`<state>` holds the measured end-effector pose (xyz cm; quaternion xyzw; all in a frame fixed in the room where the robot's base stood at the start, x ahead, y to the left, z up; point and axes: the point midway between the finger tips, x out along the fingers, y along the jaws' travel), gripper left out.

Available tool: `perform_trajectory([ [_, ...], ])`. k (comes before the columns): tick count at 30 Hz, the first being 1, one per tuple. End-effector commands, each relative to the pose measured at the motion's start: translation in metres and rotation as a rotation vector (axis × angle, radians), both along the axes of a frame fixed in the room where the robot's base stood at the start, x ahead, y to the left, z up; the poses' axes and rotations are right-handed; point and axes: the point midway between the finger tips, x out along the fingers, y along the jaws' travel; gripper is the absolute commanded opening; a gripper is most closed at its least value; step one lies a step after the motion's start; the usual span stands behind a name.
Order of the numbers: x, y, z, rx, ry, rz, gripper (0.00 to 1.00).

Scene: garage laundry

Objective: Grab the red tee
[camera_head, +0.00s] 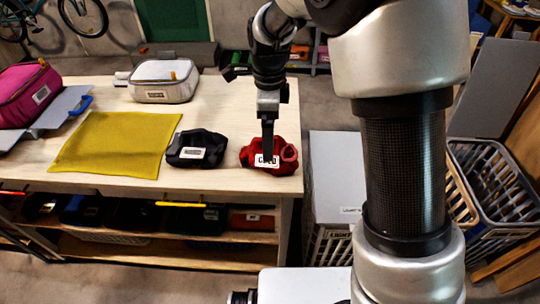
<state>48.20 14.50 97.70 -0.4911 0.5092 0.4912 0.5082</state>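The red tee (288,154) is a crumpled red bundle with a white label, lying at the front right corner of the wooden table. My gripper (267,152) points straight down at it from above. Its fingers overlap the middle of the bundle and part of the label in this view. The fingers show edge-on as one dark strip, so I cannot tell whether they are open, shut or touching the cloth.
A black crumpled garment (197,149) lies just left of the red tee. A flat yellow cloth (115,144), a grey pouch (163,82) and a magenta bag (28,95) are on the table (222,95). Grey laundry baskets (495,185) stand at the right.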

Motion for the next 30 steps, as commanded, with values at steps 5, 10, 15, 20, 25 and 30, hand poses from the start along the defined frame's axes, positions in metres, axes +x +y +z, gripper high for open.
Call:
perform_trajectory([
  [5, 0.001, 0.000, -0.008, 0.001, 0.000, 0.000, 0.94],
  [10, 0.006, -0.002, -0.030, 0.000, 0.002, 0.000, 0.94],
  [15, 0.007, -0.002, -0.053, 0.000, 0.001, 0.000, 0.94],
  [20, 0.008, -0.002, -0.056, 0.001, -0.001, 0.001, 0.94],
  [25, 0.008, -0.002, -0.056, 0.001, -0.001, 0.001, 0.81],
  [30, 0.008, -0.002, -0.055, 0.001, -0.001, 0.001, 0.52],
])
